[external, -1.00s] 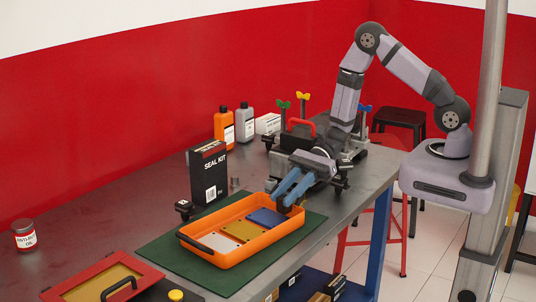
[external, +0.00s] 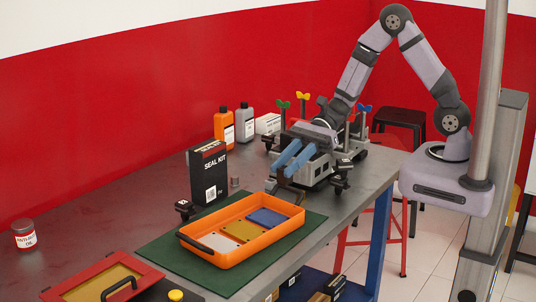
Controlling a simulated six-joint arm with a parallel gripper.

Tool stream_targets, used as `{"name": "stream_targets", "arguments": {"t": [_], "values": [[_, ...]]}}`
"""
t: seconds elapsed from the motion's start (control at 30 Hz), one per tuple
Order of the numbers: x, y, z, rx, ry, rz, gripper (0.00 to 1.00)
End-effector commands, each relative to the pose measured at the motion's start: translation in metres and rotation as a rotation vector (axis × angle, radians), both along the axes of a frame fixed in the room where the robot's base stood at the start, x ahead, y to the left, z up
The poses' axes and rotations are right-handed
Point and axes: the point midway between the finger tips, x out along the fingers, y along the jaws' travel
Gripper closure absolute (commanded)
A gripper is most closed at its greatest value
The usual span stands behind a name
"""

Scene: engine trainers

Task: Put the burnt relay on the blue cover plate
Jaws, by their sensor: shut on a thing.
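The held thing is clear of the plate.
The orange tray (external: 215,258) sits on a green mat (external: 165,250) and also holds a yellow plate (external: 241,231) and a pale plate (external: 217,243). A black seal kit box (external: 208,172) stands behind it. A grey engine trainer (external: 320,168) is behind my gripper.

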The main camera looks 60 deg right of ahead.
Motion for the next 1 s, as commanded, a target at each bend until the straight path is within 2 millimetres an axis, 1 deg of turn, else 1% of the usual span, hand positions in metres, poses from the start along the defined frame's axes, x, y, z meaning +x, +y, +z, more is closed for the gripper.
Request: {"name": "stream_targets", "arguments": {"t": [0.03, 0.13, 0.23, 0.33, 0.43, 0.53, 0.6, 0.7, 0.9, 1.0], "values": [[-0.002, 0.002, -0.004, 0.000, 0.000, 0.006, 1.00], [-0.006, 0.010, -0.007, 0.001, -0.004, 0.028, 1.00], [-0.011, 0.021, -0.006, 0.002, -0.008, 0.058, 1.00], [-0.019, 0.033, -0.002, 0.002, -0.008, 0.086, 1.00], [-0.020, 0.042, 0.007, 0.002, -0.009, 0.076, 1.00], [-0.014, 0.047, 0.015, 0.003, -0.007, 0.018, 1.00], [-0.001, 0.044, 0.021, 0.003, -0.004, -0.063, 1.00], [0.012, 0.037, 0.018, 0.001, 0.002, -0.146, 1.00], [0.029, 0.027, 0.008, 0.000, 0.001, -0.253, 1.00], [0.031, 0.024, 0.005, 0.000, 0.001, -0.273, 1.00]]}}
